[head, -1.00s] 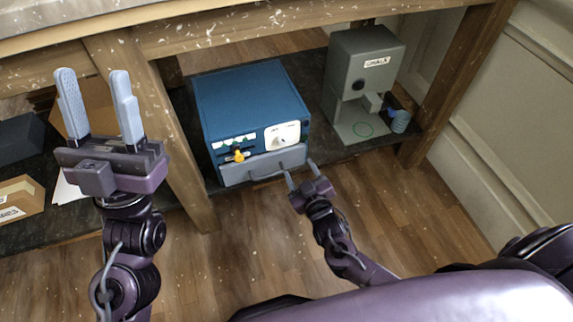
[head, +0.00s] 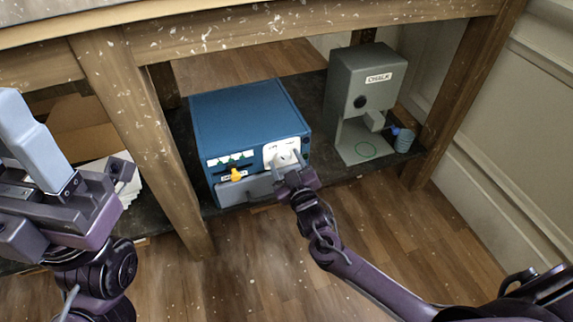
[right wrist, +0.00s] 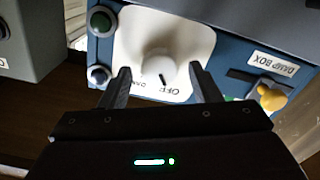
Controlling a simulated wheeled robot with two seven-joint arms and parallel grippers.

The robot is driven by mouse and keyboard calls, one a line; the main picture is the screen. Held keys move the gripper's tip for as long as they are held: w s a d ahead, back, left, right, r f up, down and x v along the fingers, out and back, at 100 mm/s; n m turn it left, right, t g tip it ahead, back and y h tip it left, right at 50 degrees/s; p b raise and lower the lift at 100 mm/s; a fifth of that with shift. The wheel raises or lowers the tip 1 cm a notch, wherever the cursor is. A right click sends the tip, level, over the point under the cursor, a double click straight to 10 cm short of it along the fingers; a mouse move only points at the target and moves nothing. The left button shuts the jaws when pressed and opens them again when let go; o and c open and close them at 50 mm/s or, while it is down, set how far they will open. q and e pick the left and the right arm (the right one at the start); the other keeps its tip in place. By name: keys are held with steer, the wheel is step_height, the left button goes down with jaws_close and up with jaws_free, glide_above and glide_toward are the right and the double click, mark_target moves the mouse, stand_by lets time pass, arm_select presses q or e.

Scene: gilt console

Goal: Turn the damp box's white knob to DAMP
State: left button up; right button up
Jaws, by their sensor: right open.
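The blue damp box (head: 245,110) stands on the dark lower shelf. Its white knob (right wrist: 157,67) sits on a white plate (right wrist: 190,35), which appears upside down in the right wrist view. The knob's dark mark is by the word OFF; part of another word shows beside it. My right gripper (head: 286,164) is open at the plate. In the right wrist view its two fingers (right wrist: 160,78) lie either side of the knob's lower part, with gaps visible.
A yellow knob (head: 236,174) and a grey drawer front (head: 245,189) are left of my right gripper. A grey-green CHALK machine (head: 360,90) stands to the right. Wooden table legs (head: 150,140) flank the shelf. Open floor lies in front.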

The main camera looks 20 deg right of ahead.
steer(key=shift+c, duration=0.5)
steer(key=c, duration=0.9)
